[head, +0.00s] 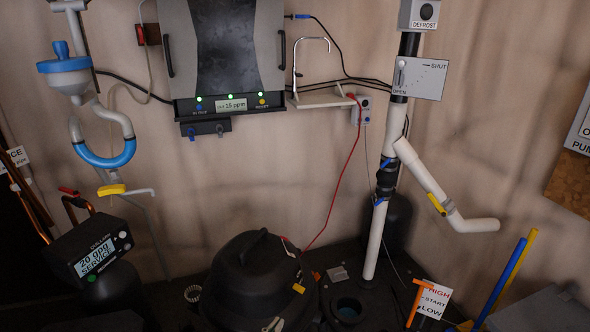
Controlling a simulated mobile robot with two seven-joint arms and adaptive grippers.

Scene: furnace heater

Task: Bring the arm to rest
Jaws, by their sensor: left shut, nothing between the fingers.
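My left gripper is hard to make out among the dark shapes of the head view, and I cannot place its fingertips. It is shut and empty. I see no part of my right gripper. No arm of mine stands out clearly against the wall or the equipment, so I cannot tell how the arms are posed.
A grey wall unit (225,50) hangs at upper centre beside a small shelf (322,97). A white pipe (377,235) rises at right. A softener display box (90,248) and a black lidded tank (258,285) stand low.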

